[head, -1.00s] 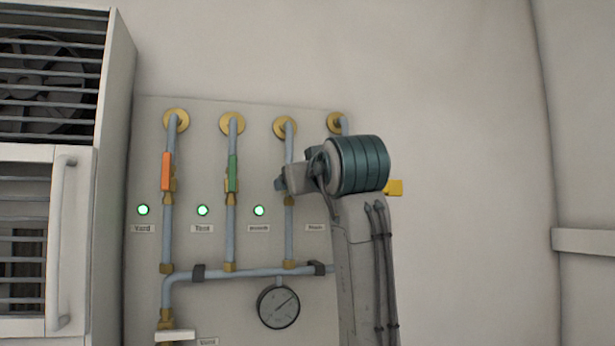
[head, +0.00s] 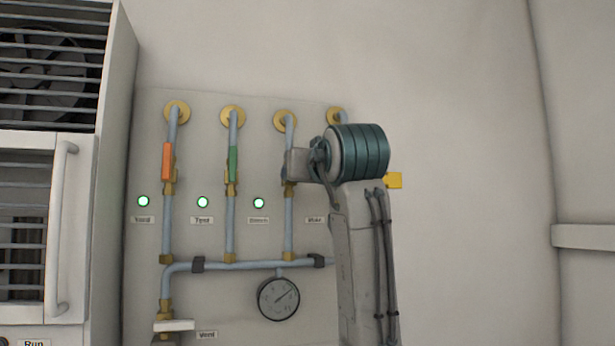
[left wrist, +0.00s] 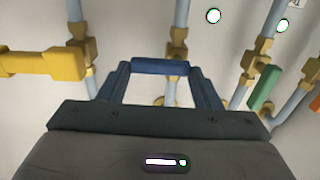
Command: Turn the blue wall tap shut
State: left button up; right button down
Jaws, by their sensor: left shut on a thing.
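The blue tap's handle (left wrist: 160,66) shows in the left wrist view as a short blue bar lying across its pipe, roughly at right angles to it. My left gripper (left wrist: 161,75) is shut on this handle, one finger at each end. In the head view my left gripper (head: 290,170) is at the third pipe (head: 289,225) from the left. There the gripper and wrist hide the blue handle. My right gripper is in neither view.
An orange handle (head: 167,161) and a green handle (head: 233,163) lie along their pipes to the left. A yellow handle (head: 394,180) sticks out crosswise at right. A pressure gauge (head: 278,299) hangs below. A louvred cabinet (head: 107,200) stands at left.

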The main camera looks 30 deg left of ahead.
pick_arm(q)
jog(key=o, duration=1)
jog(key=b+v, duration=0.6)
jog(key=v, duration=0.4)
jog(key=shift+s+d, duration=0.25)
jog(key=shift+s, duration=0.05)
